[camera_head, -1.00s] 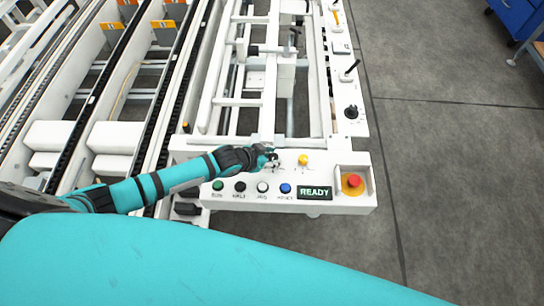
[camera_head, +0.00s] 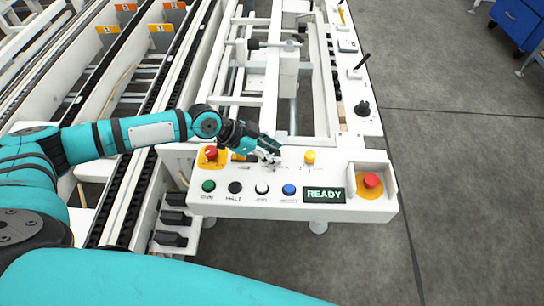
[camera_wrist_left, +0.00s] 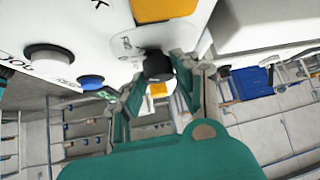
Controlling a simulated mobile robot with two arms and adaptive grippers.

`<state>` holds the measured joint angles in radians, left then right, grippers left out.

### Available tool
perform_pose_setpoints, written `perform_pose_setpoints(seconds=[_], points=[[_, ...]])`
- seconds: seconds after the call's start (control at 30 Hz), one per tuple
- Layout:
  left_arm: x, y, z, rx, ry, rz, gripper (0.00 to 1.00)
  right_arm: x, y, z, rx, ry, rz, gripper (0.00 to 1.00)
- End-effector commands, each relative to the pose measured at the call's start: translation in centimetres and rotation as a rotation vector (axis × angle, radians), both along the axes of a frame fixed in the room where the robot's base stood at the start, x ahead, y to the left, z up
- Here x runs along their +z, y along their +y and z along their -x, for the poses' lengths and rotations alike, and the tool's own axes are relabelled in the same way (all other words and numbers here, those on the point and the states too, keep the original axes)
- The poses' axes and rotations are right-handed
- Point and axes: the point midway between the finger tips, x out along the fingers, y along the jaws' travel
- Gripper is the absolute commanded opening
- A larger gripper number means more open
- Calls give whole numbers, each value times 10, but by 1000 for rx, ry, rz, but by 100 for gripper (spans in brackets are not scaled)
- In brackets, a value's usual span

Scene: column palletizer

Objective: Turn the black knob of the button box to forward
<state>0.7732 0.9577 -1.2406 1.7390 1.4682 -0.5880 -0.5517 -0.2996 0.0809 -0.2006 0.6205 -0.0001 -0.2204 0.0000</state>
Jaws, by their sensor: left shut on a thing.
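The button box (camera_head: 230,208) is a white panel at the front of the machine, with a READY display (camera_head: 323,195). My left gripper (camera_head: 268,157) reaches in from the left over its upper middle and hides the knob there in the head view. In the left wrist view the black knob (camera_wrist_left: 158,67) sits on the white panel between the fingers of the left gripper (camera_wrist_left: 157,84), which is shut on it. The knob's pointing direction cannot be made out. My right gripper is not in view.
Green (camera_head: 208,186), black, white and blue buttons line the front edge. Red stop buttons sit at the left (camera_head: 211,153) and right (camera_head: 371,180). Open floor lies to the right.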

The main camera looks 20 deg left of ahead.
Motion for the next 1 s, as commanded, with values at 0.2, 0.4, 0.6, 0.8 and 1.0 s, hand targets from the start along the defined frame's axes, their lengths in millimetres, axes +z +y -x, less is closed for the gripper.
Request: perform_pose_setpoints(seconds=[0.2,0.4,0.6,0.8,1.0], points=[[0,0,1,-7,1,-3,0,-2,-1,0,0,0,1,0],[0,0,0,-6,1,-3,0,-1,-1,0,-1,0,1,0],[0,0,0,-6,1,-2,53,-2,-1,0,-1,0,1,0],[0,0,0,-6,0,-1,53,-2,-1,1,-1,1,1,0],[10,10,4,-3,-1,-2,53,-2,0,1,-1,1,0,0]])
